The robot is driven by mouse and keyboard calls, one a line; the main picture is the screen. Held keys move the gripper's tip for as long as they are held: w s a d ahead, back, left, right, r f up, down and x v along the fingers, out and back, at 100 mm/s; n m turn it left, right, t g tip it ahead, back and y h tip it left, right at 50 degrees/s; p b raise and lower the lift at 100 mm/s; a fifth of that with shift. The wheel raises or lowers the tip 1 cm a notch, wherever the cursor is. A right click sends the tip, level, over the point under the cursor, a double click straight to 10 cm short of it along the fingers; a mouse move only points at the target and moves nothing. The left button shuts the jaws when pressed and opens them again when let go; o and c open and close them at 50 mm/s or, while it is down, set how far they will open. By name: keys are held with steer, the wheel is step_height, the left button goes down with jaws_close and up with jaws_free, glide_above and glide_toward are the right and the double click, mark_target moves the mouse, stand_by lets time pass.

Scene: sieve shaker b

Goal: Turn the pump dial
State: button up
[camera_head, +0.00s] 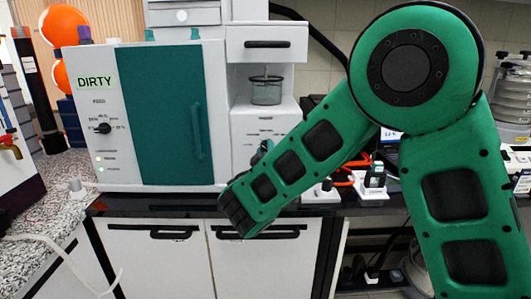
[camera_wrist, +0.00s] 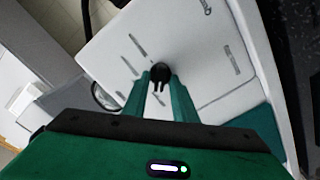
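The machine (camera_head: 218,90) is a white cabinet with a green door, standing on the dark bench top. The pump dial (camera_wrist: 160,73) is a round black knob on its white front panel. In the wrist view it sits right at the tips of my gripper (camera_wrist: 160,84), between the two green fingers. A narrow light gap shows between the fingers; whether they press on the knob I cannot tell.
A second black dial (camera_head: 103,128) is on the left panel under the "DIRTY" label (camera_head: 96,82). Orange and white items (camera_head: 371,180) lie on the bench to the right.

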steer(key=shift+n, duration=0.3)
jaws_close()
steer(key=n, duration=0.3)
steer(key=shift+w, duration=0.1)
steer(key=n, duration=0.5)
steer(key=shift+d+f, duration=0.1)
steer(key=shift+n, duration=0.3)
steer(key=o, duration=0.7)
jaws_free()
